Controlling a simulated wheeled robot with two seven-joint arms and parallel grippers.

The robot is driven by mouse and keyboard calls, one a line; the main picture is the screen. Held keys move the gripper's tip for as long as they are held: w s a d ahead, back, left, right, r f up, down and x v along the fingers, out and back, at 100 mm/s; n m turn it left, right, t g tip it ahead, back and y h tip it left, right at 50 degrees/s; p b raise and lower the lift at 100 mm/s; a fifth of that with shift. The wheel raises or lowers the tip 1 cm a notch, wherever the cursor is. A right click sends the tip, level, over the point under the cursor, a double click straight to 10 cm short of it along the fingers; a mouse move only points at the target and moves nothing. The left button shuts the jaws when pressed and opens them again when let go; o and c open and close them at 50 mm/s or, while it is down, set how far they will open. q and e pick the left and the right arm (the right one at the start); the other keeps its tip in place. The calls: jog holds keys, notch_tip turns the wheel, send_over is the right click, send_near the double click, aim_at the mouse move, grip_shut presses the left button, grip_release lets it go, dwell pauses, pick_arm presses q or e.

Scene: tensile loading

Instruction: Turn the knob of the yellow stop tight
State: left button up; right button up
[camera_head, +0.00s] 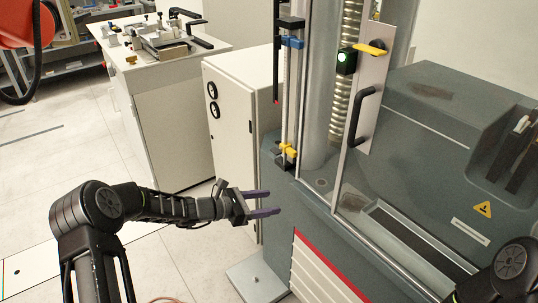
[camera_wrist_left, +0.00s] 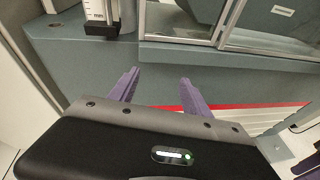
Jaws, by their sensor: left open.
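The yellow stop (camera_head: 287,152) sits low on the vertical rail at the left front of the testing machine. Its knob is too small to make out clearly. My left gripper (camera_head: 265,201) is open and empty, below and left of the yellow stop and apart from it, in front of the machine's base. In the left wrist view my left gripper (camera_wrist_left: 155,88) shows two purple fingers spread apart with nothing between them. The yellow stop cannot be made out in the wrist view.
A blue stop (camera_head: 292,42) sits higher on the same rail. The guard door with a black handle (camera_head: 362,115) stands right of the rail. A white cabinet (camera_head: 238,110) stands behind my left gripper. A workbench (camera_head: 165,90) with tools is at the back left.

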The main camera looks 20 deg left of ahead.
aim_at(273, 152)
pick_arm(q)
jog(key=w+a+r+n+t, duration=0.2)
jog(key=w+a+r+t, duration=0.2)
jog(key=a+r, duration=0.3)
notch_tip(273, 152, up, 3)
jog(key=shift+w+r+n+h, duration=0.1)
jog(key=shift+w+n+h, duration=0.2)
jog(key=shift+w+n, duration=0.1)
jog(key=shift+w+d, duration=0.1)
jog(key=p+x, duration=0.1)
jog(key=x, duration=0.6)
jog(key=shift+w+d, duration=0.2)
jog(key=shift+w, duration=0.05)
grip_shut()
